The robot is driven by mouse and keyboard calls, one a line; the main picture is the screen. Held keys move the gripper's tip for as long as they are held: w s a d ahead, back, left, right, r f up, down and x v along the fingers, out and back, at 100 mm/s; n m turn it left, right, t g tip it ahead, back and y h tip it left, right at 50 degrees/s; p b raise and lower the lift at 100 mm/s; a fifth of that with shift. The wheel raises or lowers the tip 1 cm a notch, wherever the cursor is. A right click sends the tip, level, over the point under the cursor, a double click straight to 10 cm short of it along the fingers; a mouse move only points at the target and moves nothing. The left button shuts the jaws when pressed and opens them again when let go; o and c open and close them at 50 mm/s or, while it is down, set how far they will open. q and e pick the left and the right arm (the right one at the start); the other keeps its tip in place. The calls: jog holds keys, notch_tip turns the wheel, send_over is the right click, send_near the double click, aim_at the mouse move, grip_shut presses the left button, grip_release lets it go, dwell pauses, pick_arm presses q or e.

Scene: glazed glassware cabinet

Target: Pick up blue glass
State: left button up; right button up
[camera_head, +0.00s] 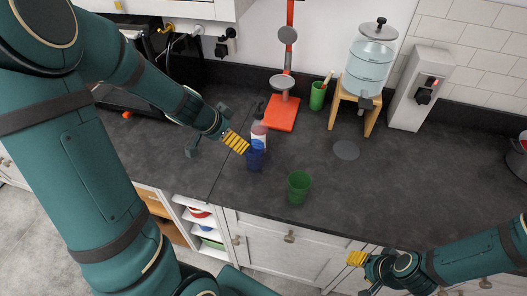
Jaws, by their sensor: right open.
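The blue glass (256,160) stands upright on the dark countertop, near the middle of the view and left of a green glass (299,187). My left gripper (236,142) reaches in from the upper left, and its yellow finger pads are right beside the blue glass's upper left rim. I cannot tell whether they touch the glass or how far apart the fingers are. My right gripper (357,259) is open and empty at the lower right, in front of the counter's front edge and well away from the blue glass.
A bottle (259,132) stands just behind the blue glass. Behind it are a red stand (283,113), a green cup (317,96) and a water dispenser (368,68) on a wooden stand. The countertop (420,175) right of the green glass is mostly clear.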

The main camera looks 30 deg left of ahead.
pick_arm(q)
jog(key=b, duration=0.3)
send_near(254, 149)
jog(key=d, duration=0.2)
jog(key=shift+b+x, duration=0.6)
jog(key=shift+x, duration=2.5)
jog(key=shift+s, duration=0.15)
jog(key=c, duration=1.4)
jog(key=shift+o, duration=0.2)
